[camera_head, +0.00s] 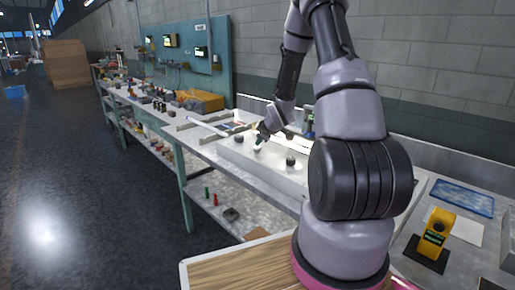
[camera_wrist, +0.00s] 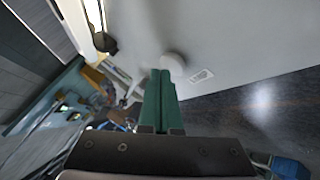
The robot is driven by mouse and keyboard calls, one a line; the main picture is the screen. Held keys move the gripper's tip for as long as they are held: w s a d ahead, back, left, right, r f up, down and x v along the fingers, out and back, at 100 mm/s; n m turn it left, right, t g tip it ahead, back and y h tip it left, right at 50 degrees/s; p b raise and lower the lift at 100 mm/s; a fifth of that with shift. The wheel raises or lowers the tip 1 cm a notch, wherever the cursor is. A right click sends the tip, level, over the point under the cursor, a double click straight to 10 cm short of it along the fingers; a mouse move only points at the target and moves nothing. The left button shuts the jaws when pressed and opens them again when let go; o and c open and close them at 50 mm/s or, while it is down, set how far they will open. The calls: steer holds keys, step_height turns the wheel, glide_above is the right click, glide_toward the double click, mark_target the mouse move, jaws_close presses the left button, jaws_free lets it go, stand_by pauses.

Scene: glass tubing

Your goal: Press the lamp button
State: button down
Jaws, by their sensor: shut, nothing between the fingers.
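A white round button (camera_wrist: 172,60) sits on a pale panel in the wrist view, with a small printed label (camera_wrist: 201,76) beside it. My gripper (camera_wrist: 160,76) has its green fingers shut together, with nothing between them. The fingertips overlap the lower edge of the button in this view; I cannot tell if they touch it. In the head view my gripper (camera_head: 259,142) is just over the button (camera_head: 258,149) on the white panel box (camera_head: 290,185). The fingertips are small there.
A dark knob (camera_head: 290,162) stands on the panel to the right of the button and another dark knob (camera_head: 238,139) to its left. A yellow device (camera_head: 436,232) stands on the bench at right. A yellow case (camera_head: 200,101) lies further along the benches.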

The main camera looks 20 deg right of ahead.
steer(key=shift+r, duration=0.25)
steer(key=shift+r, duration=0.1)
steer(key=shift+r, duration=2.9)
step_height(320, 180, up, 10)
steer(key=m+h, duration=0.1)
steer(key=m, duration=0.2)
glide_above(259, 148)
steer(key=s, duration=0.5)
steer(key=s+a+r+m+g, duration=0.1)
steer(key=s+a+r+m, duration=0.25)
steer(key=s+r, duration=0.4)
steer(key=s+a+r+m+y, duration=0.1)
steer(key=s+a+r+m, duration=0.1)
steer(key=s, duration=0.5)
steer(key=s+a+r+m, duration=0.3)
steer(key=s, duration=0.5)
steer(key=s+a+r+m+g+y, duration=0.1)
steer(key=s+a+r+m, duration=0.1)
steer(key=s, duration=0.5)
steer(key=shift+s+a+r+y, duration=0.3)
steer(key=shift+a+r, duration=0.1)
steer(key=shift+r, duration=0.4)
